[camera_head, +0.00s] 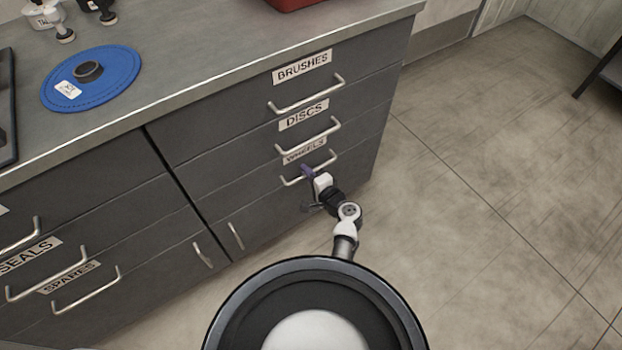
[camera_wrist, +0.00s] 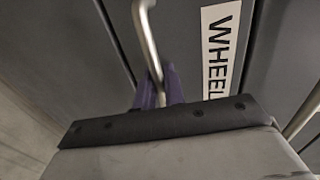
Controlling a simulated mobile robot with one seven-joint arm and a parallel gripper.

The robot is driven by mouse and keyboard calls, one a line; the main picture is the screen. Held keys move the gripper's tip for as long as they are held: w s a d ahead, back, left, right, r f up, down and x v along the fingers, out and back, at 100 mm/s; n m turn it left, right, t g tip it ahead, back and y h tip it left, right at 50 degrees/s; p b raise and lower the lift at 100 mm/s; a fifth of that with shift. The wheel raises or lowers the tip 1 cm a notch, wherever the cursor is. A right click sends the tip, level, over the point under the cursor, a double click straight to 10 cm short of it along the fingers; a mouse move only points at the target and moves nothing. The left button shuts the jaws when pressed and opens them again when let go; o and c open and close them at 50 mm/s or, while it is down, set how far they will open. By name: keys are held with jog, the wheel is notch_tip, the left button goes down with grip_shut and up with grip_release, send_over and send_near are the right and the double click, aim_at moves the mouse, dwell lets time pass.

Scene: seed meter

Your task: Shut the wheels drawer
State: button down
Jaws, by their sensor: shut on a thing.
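The wheels drawer (camera_head: 270,180) is the third one down in the right-hand cabinet column, under the discs drawer. Its front looks level with the fronts around it in the head view. Its white label (camera_wrist: 216,50) stands beside the handle in the wrist view. My gripper (camera_head: 306,172) is at the wheels drawer's handle (camera_head: 326,163). In the wrist view the purple fingers of my gripper (camera_wrist: 160,85) are shut on the metal handle bar (camera_wrist: 147,40), one on each side. My wrist hides part of the drawer front below the handle.
Above are the discs drawer (camera_head: 235,152) and the brushes drawer (camera_head: 215,110), both flush. The seals (camera_head: 30,256) and spares (camera_head: 70,290) drawers are at left. A blue disc (camera_head: 110,75) lies on the counter (camera_head: 200,55). The floor (camera_head: 480,200) at right is clear.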

jog(key=shift+w+a+r, duration=0.1)
jog(key=shift+w, duration=0.05)
jog(key=c, duration=1.8)
grip_release()
jog(key=shift+c, duration=0.2)
jog(key=p+v, duration=0.3)
jog(key=v, duration=1.1)
